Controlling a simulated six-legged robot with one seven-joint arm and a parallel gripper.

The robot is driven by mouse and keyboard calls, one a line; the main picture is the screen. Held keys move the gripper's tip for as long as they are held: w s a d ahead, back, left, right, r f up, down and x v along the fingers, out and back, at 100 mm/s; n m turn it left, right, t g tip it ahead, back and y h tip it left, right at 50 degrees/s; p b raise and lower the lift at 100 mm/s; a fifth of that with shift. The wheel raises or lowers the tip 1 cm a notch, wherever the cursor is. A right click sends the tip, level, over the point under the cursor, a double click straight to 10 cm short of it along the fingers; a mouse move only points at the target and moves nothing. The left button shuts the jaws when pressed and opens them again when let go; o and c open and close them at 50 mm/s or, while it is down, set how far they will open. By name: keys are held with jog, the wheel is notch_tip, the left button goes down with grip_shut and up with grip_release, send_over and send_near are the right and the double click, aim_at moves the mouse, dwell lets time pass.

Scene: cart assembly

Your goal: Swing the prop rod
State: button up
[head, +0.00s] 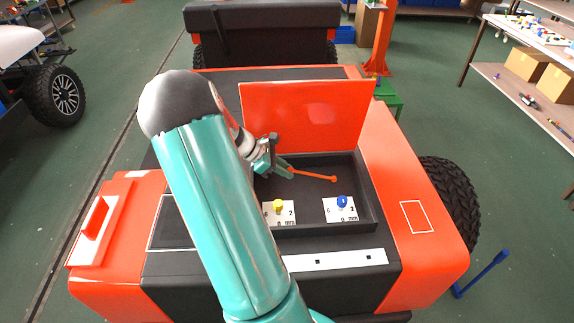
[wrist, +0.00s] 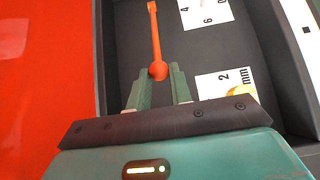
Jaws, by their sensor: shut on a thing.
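The orange prop rod (head: 315,175) lies low across the dark open compartment (head: 367,205) of the cart. In the wrist view the rod (wrist: 155,35) runs away from my gripper (wrist: 159,78), with its round end between the two green fingers. My gripper is shut on that end. In the head view my gripper (head: 280,168) is at the back left of the compartment, in front of the raised orange lid (head: 305,115). The lid stands up at the compartment's back edge. My arm covers part of the compartment's left side.
Inside the compartment are two white cards, one with a yellow knob (head: 278,204) and one with a blue knob (head: 342,201). A red handle block (head: 96,218) is at the cart's left. A blue bar (head: 485,272) stands by the right wheel (head: 450,200).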

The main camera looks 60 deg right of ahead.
jog(key=shift+w+f, duration=0.15)
jog(key=shift+f, duration=0.05)
jog(key=shift+w+a+f, duration=0.15)
jog(key=shift+f, duration=0.95)
jog(key=shift+w+a+f, duration=0.1)
jog(key=shift+w+f, duration=0.05)
jog(key=shift+f, duration=0.9)
jog(key=o, duration=0.8)
jog(key=shift+o, duration=0.2)
jog(key=shift+r, duration=0.1)
jog(key=v, duration=1.3)
jog(key=shift+w+a+r, duration=0.15)
jog(key=shift+w+r, duration=0.05)
jog(key=shift+r, duration=0.05)
